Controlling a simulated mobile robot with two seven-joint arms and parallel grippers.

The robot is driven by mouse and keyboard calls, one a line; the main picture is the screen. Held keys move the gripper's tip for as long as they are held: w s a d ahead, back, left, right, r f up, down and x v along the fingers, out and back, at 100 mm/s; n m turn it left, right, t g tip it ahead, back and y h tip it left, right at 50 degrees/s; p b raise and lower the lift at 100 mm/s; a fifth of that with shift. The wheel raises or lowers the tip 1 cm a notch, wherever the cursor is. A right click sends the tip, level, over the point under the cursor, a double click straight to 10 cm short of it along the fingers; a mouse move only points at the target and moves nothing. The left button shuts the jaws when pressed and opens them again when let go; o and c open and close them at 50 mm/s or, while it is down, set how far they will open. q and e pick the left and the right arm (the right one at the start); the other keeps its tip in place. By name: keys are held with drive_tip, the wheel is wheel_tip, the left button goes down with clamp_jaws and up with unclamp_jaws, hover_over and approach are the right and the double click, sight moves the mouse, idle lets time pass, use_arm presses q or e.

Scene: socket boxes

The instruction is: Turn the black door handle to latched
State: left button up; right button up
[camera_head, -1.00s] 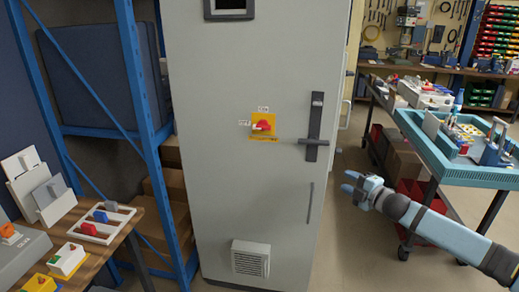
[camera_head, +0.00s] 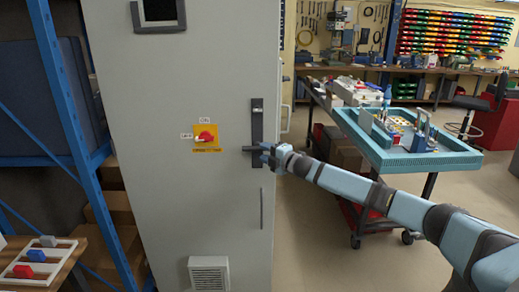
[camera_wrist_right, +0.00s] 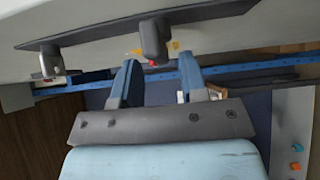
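The black door handle (camera_head: 257,120) is a tall vertical plate on the right side of the grey cabinet door, with a lever (camera_head: 249,149) pointing left, about horizontal. My right gripper (camera_head: 268,153) is at the lever's right end, in front of the lower plate, and partly covers it. In the right wrist view, the handle plate (camera_wrist_right: 100,33) crosses the top and its lever (camera_wrist_right: 153,40) sticks out near the fingertips. The right fingers (camera_wrist_right: 160,72) are apart with nothing held between them. Whether they touch the lever is unclear. My left gripper is not in view.
The grey cabinet (camera_head: 225,220) has a red rotary switch on a yellow plate (camera_head: 206,138) left of the handle, and a vent (camera_head: 208,274) low down. A blue rack (camera_head: 65,100) stands left. A light-blue tray cart (camera_head: 400,158) stands right, behind my arm.

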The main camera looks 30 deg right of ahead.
sight(261, 150)
drive_tip(key=shift+x, duration=1.6)
clamp_jaws()
